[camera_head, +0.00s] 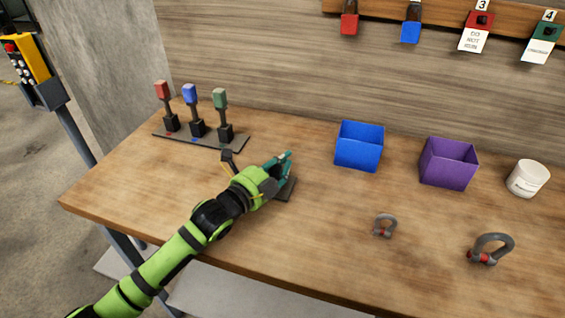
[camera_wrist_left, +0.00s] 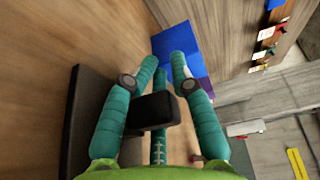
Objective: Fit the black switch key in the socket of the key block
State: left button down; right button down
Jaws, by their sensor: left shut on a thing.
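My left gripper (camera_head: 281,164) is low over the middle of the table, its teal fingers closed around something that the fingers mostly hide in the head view. In the left wrist view my left gripper (camera_wrist_left: 163,80) has a black block-shaped piece (camera_wrist_left: 153,110) between its fingers, which looks like the black switch key. A flat dark plate, apparently the key block (camera_head: 287,190), lies on the table just below the gripper. It also shows in the left wrist view (camera_wrist_left: 84,120), beside the fingers. Its socket is hidden, and I cannot tell whether the key touches it. My right gripper is out of view.
A lever stand (camera_head: 178,140) with red, blue and green handles stands at the back left. A blue bin (camera_head: 358,146), a purple bin (camera_head: 448,163) and a white jar (camera_head: 527,178) stand to the right. Two shackles (camera_head: 384,225) (camera_head: 490,249) lie at the front right. Tags hang on the wall rail.

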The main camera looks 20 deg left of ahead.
pick_arm(q)
jog(key=c, duration=0.9)
grip_release()
jog(key=shift+c, duration=0.2)
jog(key=shift+s, duration=0.1)
